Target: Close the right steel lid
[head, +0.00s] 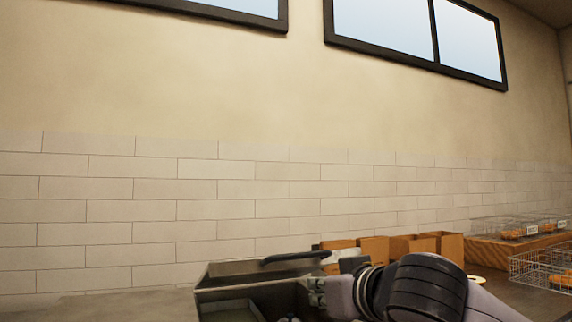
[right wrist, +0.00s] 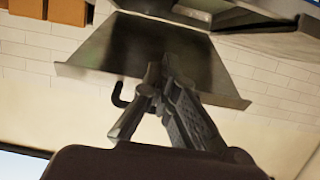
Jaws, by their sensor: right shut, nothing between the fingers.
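The steel lid (head: 235,269) is in the lower middle of the head view, tilted up over a steel bin (head: 235,294), with a black bar handle (head: 295,257) along its upper edge. The bin is open at the front, and small items inside are only partly seen. In the right wrist view the lid (right wrist: 120,50) is a sloping steel panel, with part of the black handle (right wrist: 117,97) beside the fingers. My right gripper (right wrist: 162,68) is shut and empty, its fingers in front of the lid; contact cannot be told. My left gripper is not in view.
Brown cardboard boxes (head: 412,245) stand behind my right arm. A wire basket (head: 540,268) with orange-brown items and clear containers (head: 505,228) on a wooden stand are at the right. A tiled wall (head: 150,215) runs behind; the space above the lid is clear.

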